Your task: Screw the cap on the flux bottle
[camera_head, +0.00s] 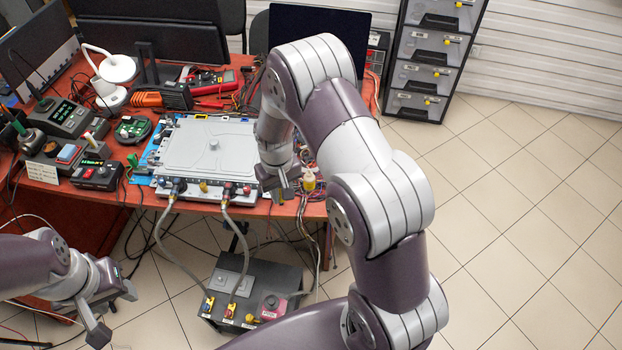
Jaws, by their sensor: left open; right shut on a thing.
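A small bottle (309,181) with a yellowish body and a paler top stands near the right front edge of the table, and looks like the flux bottle. My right gripper (280,190) is just left of it, pointing down over the table's front edge. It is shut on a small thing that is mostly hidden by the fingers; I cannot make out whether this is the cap. No cap shows clearly elsewhere. My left gripper (115,315) is open and empty at the lower left, in front of the table and far from the bottle.
A grey cold-plate unit (210,147) with two hoses lies left of my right gripper. The hoses run down to a dark box (252,290) on the floor. Loose cables lie around the bottle. A multimeter (210,82) and a lamp (117,69) are further back. The floor at right is clear.

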